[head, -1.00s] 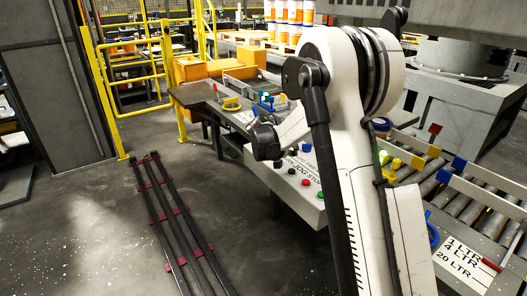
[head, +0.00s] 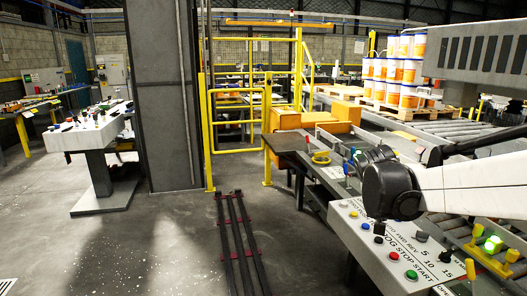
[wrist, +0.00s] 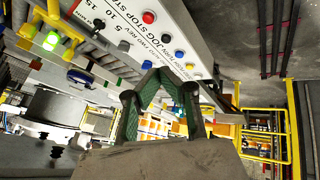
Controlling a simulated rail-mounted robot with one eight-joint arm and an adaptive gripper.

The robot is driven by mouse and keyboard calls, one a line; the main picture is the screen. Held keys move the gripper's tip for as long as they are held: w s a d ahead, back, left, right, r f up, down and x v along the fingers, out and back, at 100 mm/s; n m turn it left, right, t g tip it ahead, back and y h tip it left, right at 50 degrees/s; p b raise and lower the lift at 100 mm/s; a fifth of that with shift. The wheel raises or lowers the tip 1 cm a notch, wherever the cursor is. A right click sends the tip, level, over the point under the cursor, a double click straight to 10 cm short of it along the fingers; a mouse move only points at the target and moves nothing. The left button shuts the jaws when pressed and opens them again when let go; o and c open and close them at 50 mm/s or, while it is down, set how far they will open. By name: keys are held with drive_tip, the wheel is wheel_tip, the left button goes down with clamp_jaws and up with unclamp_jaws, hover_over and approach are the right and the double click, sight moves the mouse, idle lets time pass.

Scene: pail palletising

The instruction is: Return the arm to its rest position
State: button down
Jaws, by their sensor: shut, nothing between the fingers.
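My gripper (wrist: 160,78) shows in the wrist view with its two dark green fingers angled together at the tips. It is shut and I see nothing held in it. In the head view my white arm comes in from the right edge, roughly level, and ends in a dark joint above the control panel (head: 345,207); the fingers cannot be made out there. The wrist view shows the panel (wrist: 205,58) upside down, beyond the fingertips. Several white and orange pails (head: 408,72) stand stacked on a wooden pallet (head: 395,109) at the back right, away from the arm.
Roller conveyors (head: 465,130) fill the right side. A yellow guard rail (head: 208,140) and grey column (head: 160,100) stand behind. Dark floor rails (head: 237,240) run forward. Floor at left is clear before a control pedestal (head: 98,165).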

drive_tip(key=s+a+y, duration=0.1)
drive_tip(key=s+a, duration=0.3)
drive_tip(key=s, duration=0.4)
drive_tip(key=s+a+f+n+t+y, duration=0.1)
drive_tip(key=s+a, duration=0.3)
drive_tip(key=s, duration=0.5)
drive_tip(key=s+a+n+y, duration=0.1)
drive_tip(key=s+a, duration=0.3)
drive_tip(key=s, duration=0.5)
drive_tip(key=shift+s+f+t+y, duration=0.2)
drive_tip(key=shift+t+y, duration=0.2)
drive_tip(key=shift+y, duration=0.5)
drive_tip(key=shift+a, duration=0.1)
